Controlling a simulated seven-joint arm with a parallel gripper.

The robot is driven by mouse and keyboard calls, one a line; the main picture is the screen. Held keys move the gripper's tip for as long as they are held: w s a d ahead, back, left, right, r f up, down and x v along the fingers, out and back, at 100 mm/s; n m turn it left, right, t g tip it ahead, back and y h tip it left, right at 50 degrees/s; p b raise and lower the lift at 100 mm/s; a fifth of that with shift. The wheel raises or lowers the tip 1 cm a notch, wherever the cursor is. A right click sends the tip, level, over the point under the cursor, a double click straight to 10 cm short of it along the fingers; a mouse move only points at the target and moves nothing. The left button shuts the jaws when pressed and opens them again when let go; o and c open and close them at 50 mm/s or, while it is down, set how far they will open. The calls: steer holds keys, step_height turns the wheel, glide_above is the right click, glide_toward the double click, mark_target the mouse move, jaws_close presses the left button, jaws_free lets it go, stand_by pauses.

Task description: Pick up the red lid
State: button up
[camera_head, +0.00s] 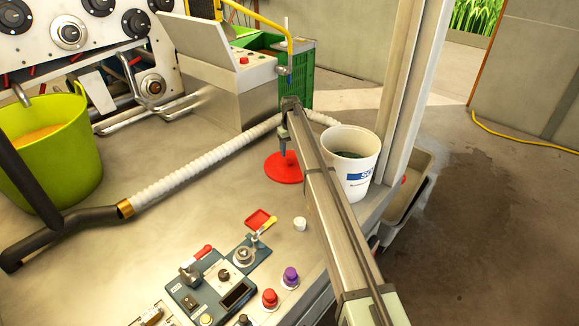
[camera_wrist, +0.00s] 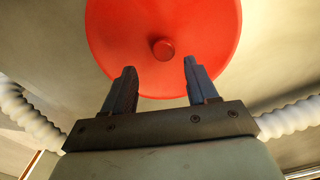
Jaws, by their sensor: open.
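The red lid (camera_head: 282,169) is a flat round disc lying on the grey bench top, left of the white bucket. In the wrist view the lid (camera_wrist: 120,30) fills the upper middle, with a small round knob (camera_wrist: 163,49) at its centre. My gripper (camera_head: 284,152) is above the lid in the head view, pointing down. In the wrist view my gripper (camera_wrist: 160,65) is open, with the two fingers apart and empty. The knob lies between the lines of the fingers, just beyond their tips. I cannot tell the exact height of the tips above the knob.
A white bucket (camera_head: 357,185) with dark contents stands right of the lid, close to my arm. A white ribbed hose (camera_head: 190,168) runs behind the lid. A control panel (camera_head: 222,290) with buttons is in front. A lime-green tub (camera_head: 50,165) stands at left.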

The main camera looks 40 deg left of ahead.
mark_target(290, 160)
steer(key=f, duration=0.3)
steer(key=s+f, duration=0.1)
steer(key=f, duration=0.1)
steer(key=shift+d, duration=0.25)
steer(key=shift+r, duration=0.1)
jaws_close()
